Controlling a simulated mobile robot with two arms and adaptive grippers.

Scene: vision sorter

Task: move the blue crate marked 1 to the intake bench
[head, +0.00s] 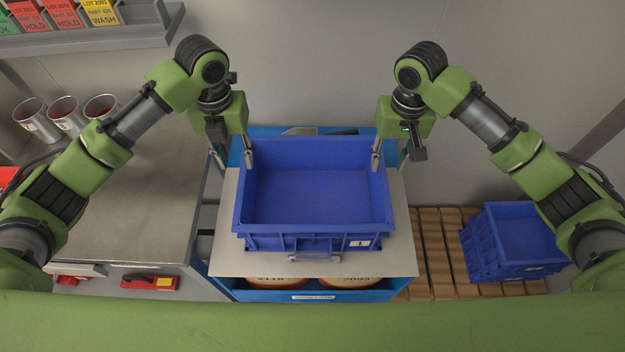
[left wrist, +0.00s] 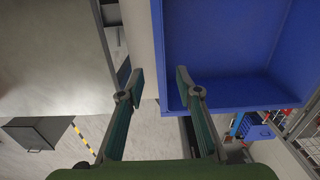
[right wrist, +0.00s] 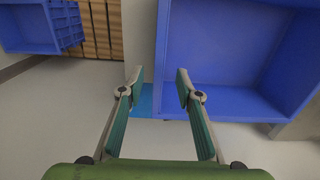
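The blue crate marked 1 (head: 316,228) sits upright and empty on the pale top of a blue cabinet (head: 370,290), its label facing me. My left gripper (head: 233,160) is at the crate's left side wall towards the back. My right gripper (head: 389,160) is at the right side wall, also towards the back. In the left wrist view, the left fingers (left wrist: 158,88) are apart, one on either side of the crate wall (left wrist: 230,96). In the right wrist view, the right fingers (right wrist: 160,90) are likewise apart around the wall (right wrist: 235,104). Neither visibly clamps it.
A grey metal bench (head: 150,190) stands at the left, with several metal cups (head: 66,110) at its back. A shelf (head: 90,40) with coloured cards is above it. More blue crates (head: 512,240) are stacked on a wooden pallet (head: 435,250) at the right.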

